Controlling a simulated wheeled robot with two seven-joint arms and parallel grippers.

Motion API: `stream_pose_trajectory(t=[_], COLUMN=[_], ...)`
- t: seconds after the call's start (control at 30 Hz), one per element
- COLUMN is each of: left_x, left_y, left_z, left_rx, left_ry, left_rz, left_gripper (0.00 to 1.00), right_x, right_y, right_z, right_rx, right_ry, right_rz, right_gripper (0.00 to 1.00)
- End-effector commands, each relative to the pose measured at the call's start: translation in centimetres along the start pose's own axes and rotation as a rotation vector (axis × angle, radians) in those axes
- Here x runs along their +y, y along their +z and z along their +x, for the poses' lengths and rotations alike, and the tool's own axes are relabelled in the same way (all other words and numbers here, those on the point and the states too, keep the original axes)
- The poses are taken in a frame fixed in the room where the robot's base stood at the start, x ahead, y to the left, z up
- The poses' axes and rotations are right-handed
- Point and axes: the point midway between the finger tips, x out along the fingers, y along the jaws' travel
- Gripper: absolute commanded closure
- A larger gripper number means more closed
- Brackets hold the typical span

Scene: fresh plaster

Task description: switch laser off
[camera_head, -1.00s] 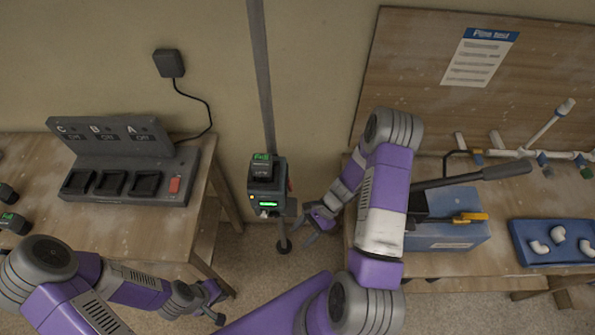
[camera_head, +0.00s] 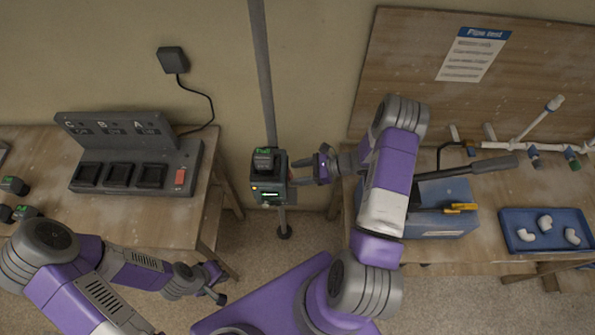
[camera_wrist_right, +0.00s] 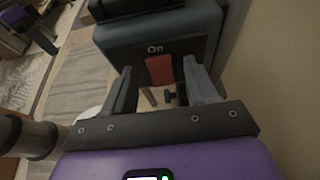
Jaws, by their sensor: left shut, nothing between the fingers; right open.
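The laser (camera_head: 269,191) is a dark grey box on a vertical pole, with a battery (camera_head: 264,160) on top and a small lit display on its front. In the right wrist view its side (camera_wrist_right: 165,35) faces me, with the label "On" above a red switch (camera_wrist_right: 159,70). My right gripper (camera_head: 303,171) is open beside the laser's right side. In its wrist view the fingers (camera_wrist_right: 161,75) flank the red switch with nothing held; contact cannot be told. My left gripper (camera_head: 220,288) is shut and empty, low by the left table.
The left table (camera_head: 150,225) bears a charger (camera_head: 135,165) with empty bays and a red switch; several batteries lie at its left edge. The right table (camera_head: 480,250) bears a blue toolbox (camera_head: 440,222), a blue tray (camera_head: 515,243) with white fittings, and pipes. The laser's pole (camera_head: 264,80) stands between them.

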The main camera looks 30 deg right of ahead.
Motion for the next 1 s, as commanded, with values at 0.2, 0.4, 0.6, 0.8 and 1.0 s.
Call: stream_pose_trajectory(t=[0.2, 0.4, 0.6, 0.8, 1.0], left_x=[0.0, 0.0, 0.0, 0.0, -0.8], left_y=[0.0, 0.0, 0.0, 0.0, -0.1], left_z=[-0.1, -0.1, -0.1, 0.1, 2.1], left_rx=[0.000, 0.000, 0.000, 0.000, 0.000], left_ry=[0.000, 0.000, 0.000, 0.000, 0.000], left_rz=[0.000, 0.000, 0.000, 0.000, 0.000], left_gripper=[1.00, 1.00, 1.00, 1.00, 1.00], right_x=[0.0, 0.0, 0.0, 0.0, -0.1], right_y=[0.0, 0.0, 0.0, -0.1, -0.8], right_z=[0.7, 0.6, 0.6, 0.6, 0.7], right_rx=[0.001, 0.001, 0.001, -0.003, -0.076], right_ry=[0.000, 0.000, 0.000, 0.000, -0.002], right_rz=[-0.001, -0.001, -0.001, -0.001, 0.000], right_gripper=[0.43, 0.52, 0.82, 0.99, 0.99])
